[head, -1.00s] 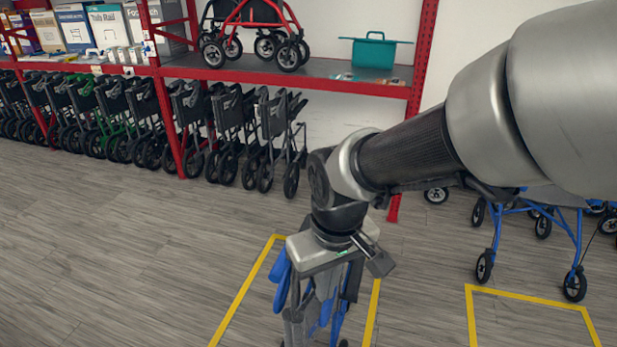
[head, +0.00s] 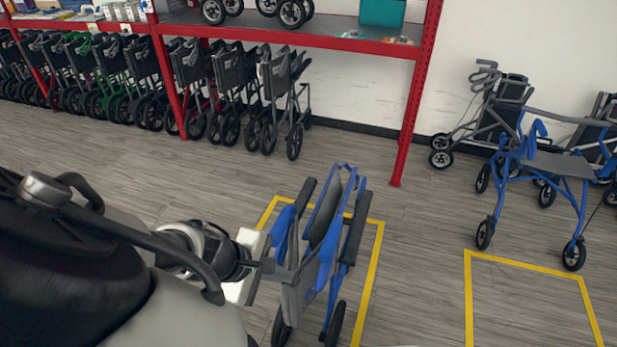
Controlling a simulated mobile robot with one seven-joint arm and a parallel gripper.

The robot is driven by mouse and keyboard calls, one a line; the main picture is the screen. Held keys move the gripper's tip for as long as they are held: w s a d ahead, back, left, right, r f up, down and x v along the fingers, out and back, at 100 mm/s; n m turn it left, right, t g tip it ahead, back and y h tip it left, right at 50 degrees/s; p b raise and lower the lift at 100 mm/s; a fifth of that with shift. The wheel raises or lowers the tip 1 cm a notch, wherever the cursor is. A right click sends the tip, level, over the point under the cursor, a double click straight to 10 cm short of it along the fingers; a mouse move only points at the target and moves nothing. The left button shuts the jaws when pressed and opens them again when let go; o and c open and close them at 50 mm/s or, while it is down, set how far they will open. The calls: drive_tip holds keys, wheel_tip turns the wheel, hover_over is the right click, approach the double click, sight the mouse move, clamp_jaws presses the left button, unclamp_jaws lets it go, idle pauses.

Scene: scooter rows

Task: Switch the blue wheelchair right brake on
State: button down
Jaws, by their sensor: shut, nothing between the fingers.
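The blue wheelchair (head: 325,230) looks folded narrow and stands upright on the floor inside a yellow taped outline. Its blue frame, dark armrests and two dark wheels show. My arm comes in from the lower left. My gripper (head: 285,272) is shut and empty at the wheelchair's left side in the picture, low, in front of its grey and blue side parts. I cannot tell whether the fingers touch it. I cannot make out the right brake or its position; the gripper and frame parts cover some of that side.
A blue rollator (head: 545,175) stands behind a second yellow outline (head: 530,268) at right, with grey walkers behind it. Red shelving (head: 405,120) with folded black walkers (head: 215,90) lines the back. The floor between is clear.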

drive_tip(key=shift+f, duration=0.1)
drive_tip(key=b, duration=1.3)
approach(317, 284)
drive_tip(key=x, duration=0.4)
drive_tip(key=b+x, duration=0.2)
drive_tip(key=shift+f+b, duration=0.1)
drive_tip(key=shift+b, duration=0.25)
drive_tip(key=shift+d, duration=0.1)
